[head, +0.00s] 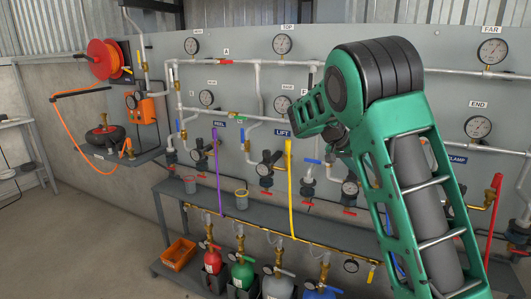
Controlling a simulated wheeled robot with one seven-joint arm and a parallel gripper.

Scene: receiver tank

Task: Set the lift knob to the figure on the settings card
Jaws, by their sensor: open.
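The blue LIFT label (283,133) is on the grey panel near the middle of the head view, beside a yellow vertical strip (290,188). A dark regulator with a round gauge (264,169) is just left of the strip, and another regulator with a gauge (349,188) is to its right. I cannot tell which carries the lift knob, and no figure is readable. I cannot make out a settings card. My green arm fills the right centre and hides part of the panel. My gripper's fingers do not show.
A grey shelf (216,202) runs below the panel, with two small cups on it. Coloured cylinders (242,272) and an orange bin (178,253) are lower down. An orange hose reel (103,58) and wall bench are at left. The floor at lower left is clear.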

